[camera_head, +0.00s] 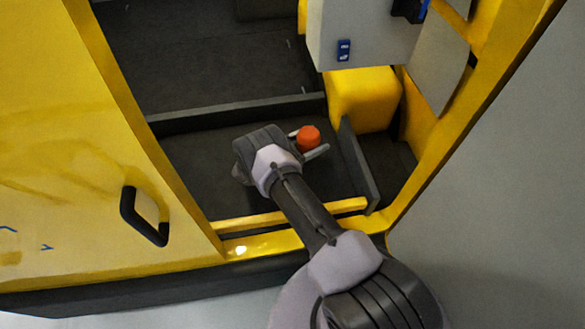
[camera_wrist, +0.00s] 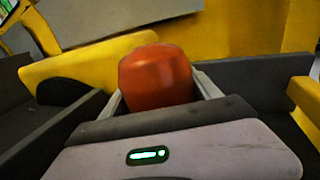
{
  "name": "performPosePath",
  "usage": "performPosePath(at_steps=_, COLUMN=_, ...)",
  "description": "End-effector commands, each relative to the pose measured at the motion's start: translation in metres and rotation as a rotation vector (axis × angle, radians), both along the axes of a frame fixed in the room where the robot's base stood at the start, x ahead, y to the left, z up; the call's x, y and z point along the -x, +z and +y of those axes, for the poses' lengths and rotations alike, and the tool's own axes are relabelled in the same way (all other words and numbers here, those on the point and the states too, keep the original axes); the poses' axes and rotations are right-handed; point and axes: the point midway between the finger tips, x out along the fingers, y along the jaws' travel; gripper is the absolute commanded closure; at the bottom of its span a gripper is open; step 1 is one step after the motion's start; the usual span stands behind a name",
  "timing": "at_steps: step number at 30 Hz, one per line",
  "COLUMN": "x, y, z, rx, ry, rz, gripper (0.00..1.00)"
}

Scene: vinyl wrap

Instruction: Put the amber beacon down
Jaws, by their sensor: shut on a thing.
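The amber beacon (camera_head: 309,137) is a small orange-red rounded piece. It sits between the two fingers of my gripper (camera_head: 310,144), which is shut on it. In the wrist view the beacon (camera_wrist: 156,77) stands upright between the finger pads, and my gripper (camera_wrist: 157,92) shows a finger on each side of it. The gripper is inside the yellow-framed bay, over its dark floor (camera_head: 200,165). The beacon's underside is hidden, so I cannot tell whether it touches the floor.
A low dark divider (camera_head: 358,165) stands just right of the gripper, and another ledge (camera_head: 235,112) runs behind it. A yellow block (camera_head: 363,98) and a grey box (camera_head: 362,35) are at the back right. A yellow sill (camera_head: 290,215) crosses below my arm. A yellow door (camera_head: 80,150) is on the left.

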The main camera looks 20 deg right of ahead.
Motion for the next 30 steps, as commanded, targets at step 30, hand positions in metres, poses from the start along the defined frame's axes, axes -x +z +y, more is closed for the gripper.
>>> performPosePath(at_steps=30, x=-0.012, y=-0.103, z=0.003, rx=0.0, ry=0.051, rz=-0.001, gripper=0.77)
